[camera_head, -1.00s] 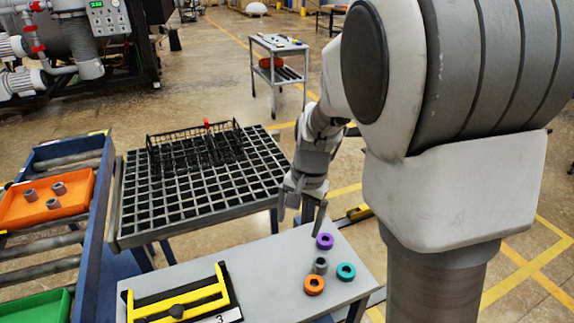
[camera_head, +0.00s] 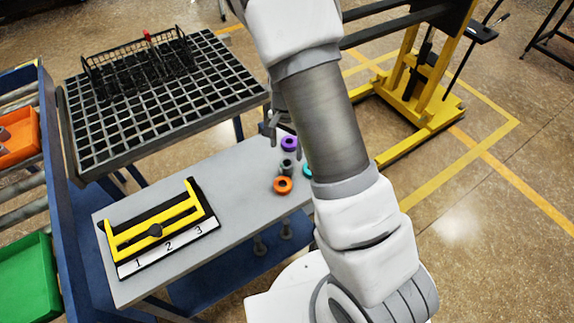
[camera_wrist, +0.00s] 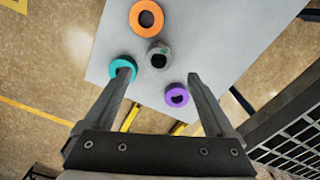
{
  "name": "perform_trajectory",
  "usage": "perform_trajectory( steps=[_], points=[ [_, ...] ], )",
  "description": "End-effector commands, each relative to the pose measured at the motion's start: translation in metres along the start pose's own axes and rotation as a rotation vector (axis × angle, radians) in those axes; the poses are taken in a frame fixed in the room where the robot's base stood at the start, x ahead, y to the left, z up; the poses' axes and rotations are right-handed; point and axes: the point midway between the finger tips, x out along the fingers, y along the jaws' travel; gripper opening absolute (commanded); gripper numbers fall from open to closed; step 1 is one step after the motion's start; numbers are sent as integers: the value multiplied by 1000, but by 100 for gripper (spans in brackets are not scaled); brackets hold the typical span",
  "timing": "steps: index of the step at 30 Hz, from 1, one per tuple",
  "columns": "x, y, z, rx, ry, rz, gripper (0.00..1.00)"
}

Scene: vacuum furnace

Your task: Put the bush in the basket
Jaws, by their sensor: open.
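A grey bush (camera_head: 287,166) stands on the grey table (camera_head: 225,170) between a purple ring (camera_head: 289,143), an orange ring (camera_head: 283,185) and a teal ring (camera_head: 307,170) partly hidden by my arm. In the wrist view, the bush (camera_wrist: 158,56) appears between and beyond the fingertips of my open, empty gripper (camera_wrist: 158,76). The left finger overlaps the teal ring (camera_wrist: 122,66) in that picture, and the right finger is near the purple ring (camera_wrist: 176,95). In the head view, my gripper (camera_head: 272,124) is partly hidden. The black wire basket (camera_head: 138,68) sits on the grid-topped stand.
The grid stand (camera_head: 170,125) adjoins the table. A yellow-and-black fixture numbered 1, 2, 3 (camera_head: 160,228) lies on the table's left. Orange (camera_head: 18,133) and green (camera_head: 25,280) bins are at far left. A yellow lifting frame (camera_head: 420,100) stands behind right.

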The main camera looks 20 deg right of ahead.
Motion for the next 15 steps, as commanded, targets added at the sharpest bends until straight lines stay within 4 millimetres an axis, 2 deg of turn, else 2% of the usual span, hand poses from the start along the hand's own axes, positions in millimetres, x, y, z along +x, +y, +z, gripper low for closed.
perform_trajectory(
  steps=[3,11,15],
  points=[
    [17,1,0,1,-2,1,90],
    [33,1,1,0,-2,1,90],
    [51,3,2,0,-3,3,90]
  ],
)
